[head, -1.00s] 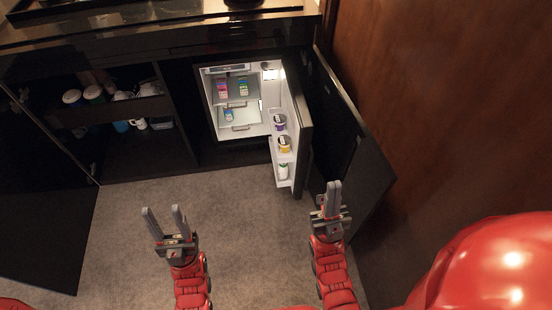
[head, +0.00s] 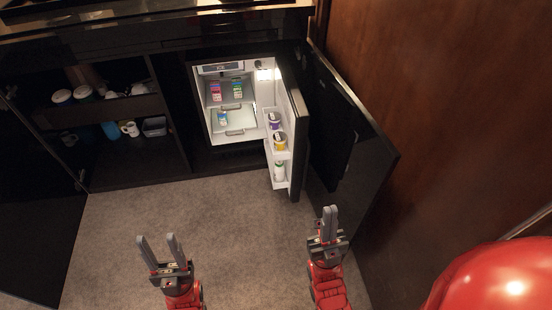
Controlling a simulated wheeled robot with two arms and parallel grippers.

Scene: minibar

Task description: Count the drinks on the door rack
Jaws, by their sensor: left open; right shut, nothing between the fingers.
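The minibar fridge (head: 231,110) stands open in the dark cabinet, lit inside. Its door (head: 297,140) is swung out to the right, and its white inner rack (head: 281,157) faces left. My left gripper (head: 160,247) is open and empty over the carpet. My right gripper (head: 329,222) is shut and empty, below and right of the fridge door, apart from it.
Inside the fridge are small pink (head: 215,91), green (head: 238,90) and blue (head: 222,117) packages. The black cabinet door (head: 352,140) stands open at right beside the wooden wall (head: 450,100). Left shelves hold cups and a blue item (head: 110,130). The carpet (head: 190,215) is clear.

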